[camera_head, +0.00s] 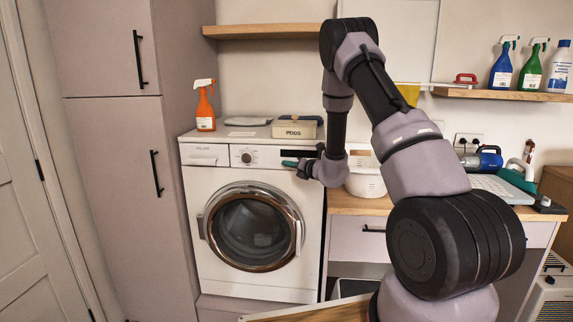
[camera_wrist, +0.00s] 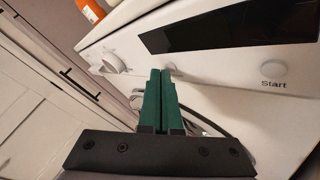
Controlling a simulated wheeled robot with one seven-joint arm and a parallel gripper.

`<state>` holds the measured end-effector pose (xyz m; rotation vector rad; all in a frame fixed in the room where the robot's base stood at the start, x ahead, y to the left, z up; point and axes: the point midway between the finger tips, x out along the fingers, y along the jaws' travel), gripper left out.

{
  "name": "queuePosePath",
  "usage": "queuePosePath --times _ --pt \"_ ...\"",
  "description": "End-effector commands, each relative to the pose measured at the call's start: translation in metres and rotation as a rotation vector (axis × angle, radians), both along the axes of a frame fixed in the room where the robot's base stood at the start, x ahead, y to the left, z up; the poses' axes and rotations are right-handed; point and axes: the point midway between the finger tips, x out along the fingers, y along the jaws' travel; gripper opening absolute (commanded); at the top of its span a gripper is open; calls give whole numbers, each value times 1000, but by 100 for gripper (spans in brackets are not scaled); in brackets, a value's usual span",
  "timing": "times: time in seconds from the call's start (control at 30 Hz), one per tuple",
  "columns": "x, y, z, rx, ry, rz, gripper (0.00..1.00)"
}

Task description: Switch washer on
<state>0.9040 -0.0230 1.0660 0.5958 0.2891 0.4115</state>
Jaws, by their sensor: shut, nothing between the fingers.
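The white washer (camera_head: 215,250) stands between the tall cabinet and the counter, with its round door (camera_head: 253,228) shut. Its control panel has a dial (camera_head: 247,157) and a dark display (camera_head: 270,157). In the wrist view the dial (camera_wrist: 108,62), the dark display (camera_wrist: 215,27) and a round button (camera_wrist: 273,70) labelled "Start" show on the panel. My gripper (camera_head: 290,164) is in front of the panel's right part. In the wrist view its green fingers (camera_wrist: 161,78) are together and empty, pointing at the panel between dial and button. I cannot tell whether they touch it.
An orange spray bottle (camera_head: 205,108) and a box marked "PODS" (camera_head: 294,129) stand on the washer. A white bowl (camera_head: 366,182) sits on the counter to the right. The tall cabinet (camera_head: 115,190) borders the washer on the left. The space before the washer door is clear.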

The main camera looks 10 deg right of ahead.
Motion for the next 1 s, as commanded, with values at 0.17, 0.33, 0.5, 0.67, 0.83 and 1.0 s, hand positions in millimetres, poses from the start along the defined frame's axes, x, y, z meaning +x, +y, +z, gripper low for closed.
queuePosePath --times 0.17,0.33,0.5,0.67,0.83,1.0 --pt "2 0 0 0 0 0 0" --pt "3 -1 0 0 0 0 0" --pt "2 0 0 0 0 0 0" --pt "-5 2 0 2 1 0 0" --pt "-9 3 0 0 0 1 0" --pt "-9 3 0 0 0 0 0"
